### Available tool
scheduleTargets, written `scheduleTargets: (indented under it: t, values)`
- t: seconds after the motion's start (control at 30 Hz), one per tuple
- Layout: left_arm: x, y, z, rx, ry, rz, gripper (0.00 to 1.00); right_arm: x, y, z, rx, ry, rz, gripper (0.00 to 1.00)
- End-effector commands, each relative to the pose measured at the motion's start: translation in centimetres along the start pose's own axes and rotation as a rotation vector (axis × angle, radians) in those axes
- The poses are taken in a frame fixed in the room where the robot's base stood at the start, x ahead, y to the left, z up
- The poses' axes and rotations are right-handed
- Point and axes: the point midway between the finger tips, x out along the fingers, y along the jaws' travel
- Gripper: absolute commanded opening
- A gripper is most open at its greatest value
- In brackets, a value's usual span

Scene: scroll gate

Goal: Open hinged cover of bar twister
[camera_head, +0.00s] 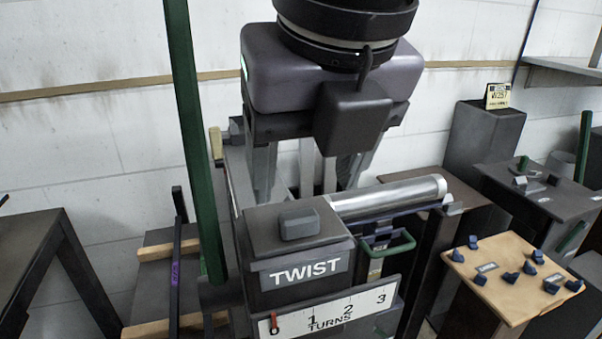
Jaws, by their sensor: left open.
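The bar twister stands in the middle, with a dark box (262,245) labelled TWIST and a grey block (299,223) on its top. A silver cylinder (388,196) runs back to the right from the box. A green handle (400,246) sits below the cylinder. I cannot tell for certain which part is the hinged cover. My left gripper (308,190) is open, pointing down behind the box, its fingers apart. It hides part of the machine behind it, and its fingertips are partly hidden. My right gripper is not in view.
A white TURNS scale (330,315) with a red pointer at 0 fronts the machine. A tall green post (188,130) rises at its left. A wooden-topped stand (480,262) with several blue blocks is at right. A dark table (25,245) stands at left.

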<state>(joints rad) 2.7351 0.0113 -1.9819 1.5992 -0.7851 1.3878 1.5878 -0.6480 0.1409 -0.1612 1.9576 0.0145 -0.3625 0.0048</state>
Motion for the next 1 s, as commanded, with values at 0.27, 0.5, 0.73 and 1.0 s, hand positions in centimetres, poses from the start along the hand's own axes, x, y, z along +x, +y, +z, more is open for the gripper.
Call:
scheduleTargets:
  t: [0.27, 0.5, 0.73, 1.0]
  values:
    - [4.3, 0.0, -0.1, 0.003, 0.004, 0.002, 0.68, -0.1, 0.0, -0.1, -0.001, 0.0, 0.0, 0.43]
    - [5.8, 0.0, -0.1, 0.003, 0.005, -0.001, 0.68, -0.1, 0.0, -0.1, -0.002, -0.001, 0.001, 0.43]
    - [5.8, 0.0, -0.1, 0.003, 0.005, -0.002, 0.62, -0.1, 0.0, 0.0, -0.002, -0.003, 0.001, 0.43]
    - [5.8, 0.0, -0.1, 0.003, 0.005, -0.001, 0.0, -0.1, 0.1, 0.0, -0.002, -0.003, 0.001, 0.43]
